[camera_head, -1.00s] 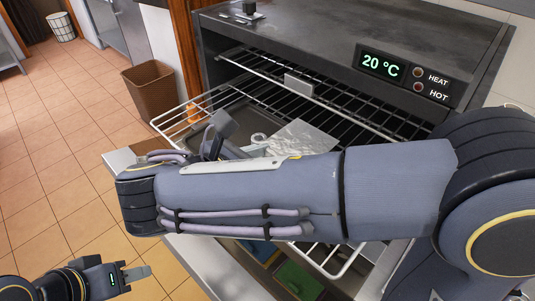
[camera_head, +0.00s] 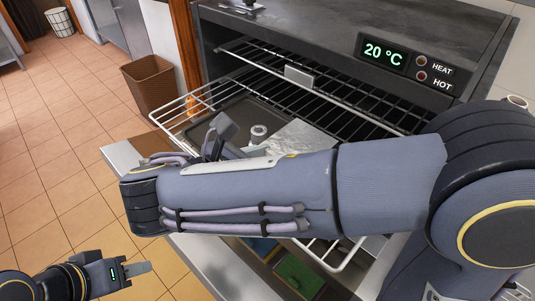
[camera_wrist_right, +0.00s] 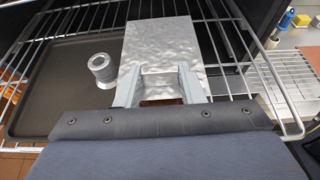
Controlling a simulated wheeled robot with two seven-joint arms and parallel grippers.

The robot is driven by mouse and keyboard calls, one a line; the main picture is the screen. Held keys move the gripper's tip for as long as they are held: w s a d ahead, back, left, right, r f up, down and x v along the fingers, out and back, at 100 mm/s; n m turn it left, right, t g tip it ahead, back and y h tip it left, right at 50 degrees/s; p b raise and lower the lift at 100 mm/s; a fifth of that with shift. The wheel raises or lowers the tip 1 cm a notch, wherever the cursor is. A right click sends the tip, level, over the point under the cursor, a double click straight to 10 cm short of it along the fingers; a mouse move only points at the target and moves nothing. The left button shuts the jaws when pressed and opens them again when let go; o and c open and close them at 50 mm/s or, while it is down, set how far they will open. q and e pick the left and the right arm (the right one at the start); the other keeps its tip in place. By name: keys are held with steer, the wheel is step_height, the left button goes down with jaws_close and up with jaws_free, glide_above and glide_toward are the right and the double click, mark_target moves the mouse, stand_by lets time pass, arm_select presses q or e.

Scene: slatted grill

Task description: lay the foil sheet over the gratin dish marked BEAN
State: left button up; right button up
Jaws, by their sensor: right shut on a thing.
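The foil sheet (camera_wrist_right: 160,42) is a crinkled silver rectangle over the rack in the right wrist view. It also shows behind my right arm in the head view (camera_head: 306,134). My right gripper (camera_wrist_right: 160,80) is shut on the near edge of the foil, with a finger at each side. No dish marked BEAN can be made out in either view.
A dark tray (camera_wrist_right: 50,92) lies on the pulled-out wire rack (camera_head: 180,106), with a grey spool-like piece (camera_wrist_right: 102,70) on it left of the foil. The grill (camera_head: 300,30) reads 20 °C. A brown basket (camera_head: 153,84) stands on the floor at left.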

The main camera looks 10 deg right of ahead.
steer(key=o, duration=1)
step_height(320, 180, up, 2)
steer(key=shift+r+p, duration=0.2)
steer(key=shift+p, duration=0.5)
steer(key=shift+r, duration=2.3)
